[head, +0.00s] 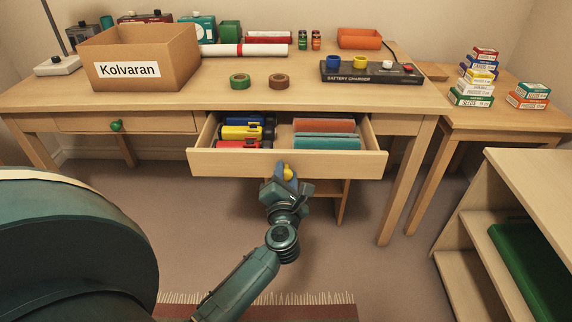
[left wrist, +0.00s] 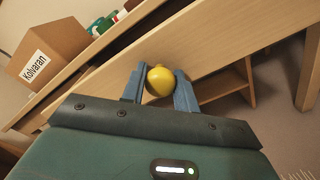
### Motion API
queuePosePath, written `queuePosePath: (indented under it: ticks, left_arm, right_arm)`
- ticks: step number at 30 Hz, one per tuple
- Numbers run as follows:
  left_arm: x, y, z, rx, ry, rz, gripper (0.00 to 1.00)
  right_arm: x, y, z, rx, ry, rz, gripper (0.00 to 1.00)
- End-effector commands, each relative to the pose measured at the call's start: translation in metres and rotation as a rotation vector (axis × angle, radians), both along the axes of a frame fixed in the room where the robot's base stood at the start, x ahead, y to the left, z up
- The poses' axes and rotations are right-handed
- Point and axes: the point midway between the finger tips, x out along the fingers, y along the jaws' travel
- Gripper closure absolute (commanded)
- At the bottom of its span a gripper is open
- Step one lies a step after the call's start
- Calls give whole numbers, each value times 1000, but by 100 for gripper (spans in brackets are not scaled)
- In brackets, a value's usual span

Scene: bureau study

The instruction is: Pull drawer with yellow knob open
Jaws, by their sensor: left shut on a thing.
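The drawer with the yellow knob (head: 230,165) is pulled out from the middle of the wooden desk (head: 200,97). My right gripper is not in view.
A closed drawer with a green knob (head: 116,126) is at the left. On the desk stand a Kolvaran box (head: 140,55), two tape rolls and a battery charger (head: 370,72). A side table (head: 520,118) with small boxes and a shelf (head: 500,215) are at the right.

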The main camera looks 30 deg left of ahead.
Motion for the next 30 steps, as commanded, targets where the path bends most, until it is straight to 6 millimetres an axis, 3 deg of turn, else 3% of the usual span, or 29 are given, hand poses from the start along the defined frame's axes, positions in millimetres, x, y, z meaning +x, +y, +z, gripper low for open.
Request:
queuePosePath:
  ticks: [16,17,24,30]
  left_arm:
    - [-4,-3,0,0,-1,-1,100]
    - [-4,-3,0,0,-1,-1,68]
    - [-4,-3,0,0,-1,-1,48]
    - [-4,-3,0,0,-1,-1,48]
  right_arm:
    - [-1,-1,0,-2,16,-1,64]
    - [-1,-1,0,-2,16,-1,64]
    - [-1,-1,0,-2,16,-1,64]
    - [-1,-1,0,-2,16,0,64]
